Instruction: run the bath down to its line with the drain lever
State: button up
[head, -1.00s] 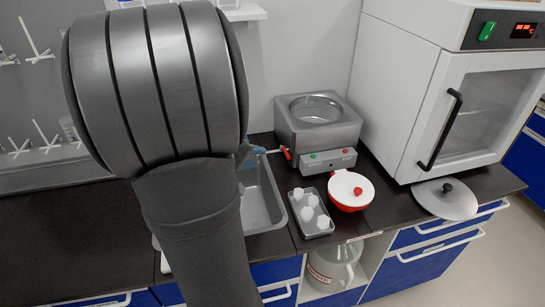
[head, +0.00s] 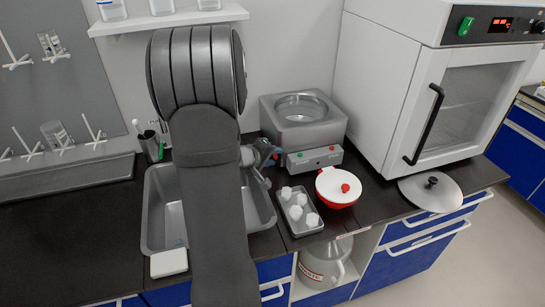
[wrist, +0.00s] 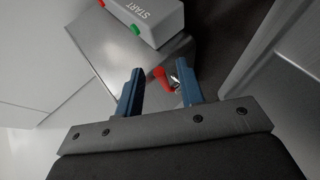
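The bath (head: 338,112) is a square steel box with a round basin at the back of the counter, its front panel carrying a green and a red button. The drain lever, with a red grip (wrist: 158,74), is low on its left side. In the head view my gripper (head: 270,151) is at the bath's lower left and largely covers the lever. In the wrist view my gripper (wrist: 162,78) is open, with the red grip between its two blue fingers. I cannot tell whether they touch it. The water level and line are not readable.
A sink (head: 158,215) lies left, partly behind my arm. A tray (head: 303,228) of white pieces and a white-lidded red bowl (head: 335,203) stand before the bath. A white oven (head: 388,95) stands right, with a round lid (head: 418,196) in front.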

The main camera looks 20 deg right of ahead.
grip_shut()
jog(key=shift+w+a+m+g+h, duration=0.3)
jog(key=shift+a+m+g, duration=0.3)
jog(key=shift+m+g, duration=0.25)
jog(key=shift+w+a+m+g+h, duration=0.15)
jog(key=shift+a+m+g+h, duration=0.35)
jog(key=shift+m+g, duration=0.35)
jog(key=shift+a, duration=0.1)
jog(key=a+m+g, duration=0.1)
jog(key=w+a+m+g, duration=0.1)
jog(key=m+g, duration=0.1)
jog(key=shift+w+m, duration=0.2)
jog(key=shift+m, duration=0.1)
